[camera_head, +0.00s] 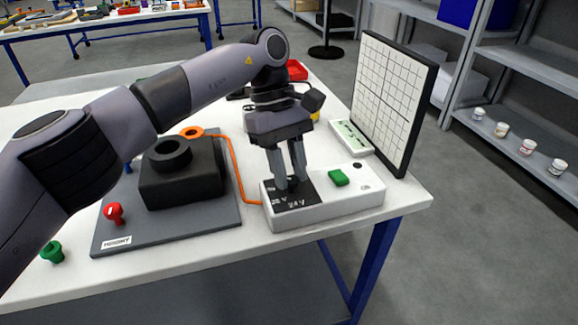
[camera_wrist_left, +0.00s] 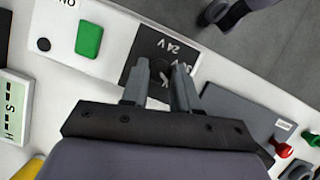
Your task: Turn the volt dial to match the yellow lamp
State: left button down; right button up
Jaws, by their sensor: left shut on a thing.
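A white control box (camera_head: 340,205) sits near the table's front right edge. On its left end is a black dial plate (camera_head: 302,200) with white voltage marks; "24 V" is readable on the plate in the left wrist view (camera_wrist_left: 178,44). My left gripper (camera_head: 294,187) points down onto this plate. Its fingers (camera_wrist_left: 160,85) are shut on the volt dial, which they mostly hide, so I cannot read its setting. A green button or lamp (camera_head: 338,177) is on the box top. I cannot make out a lit yellow lamp. My right gripper is not in view.
A grey board (camera_head: 170,236) with a black block (camera_head: 181,181), a red knob (camera_head: 114,213) and an orange cable (camera_head: 240,180) lies left of the box. A gridded panel (camera_head: 388,98) and a small display (camera_head: 350,137) stand behind it. A green knob (camera_head: 51,252) is at the left.

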pick_arm(q)
jog(key=c, duration=0.9)
grip_release()
jog(key=shift+o, duration=0.2)
jog(key=v, duration=0.5)
jog(key=shift+r, duration=0.15)
jog(key=shift+p+v, duration=0.5)
jog(key=shift+v, duration=0.45)
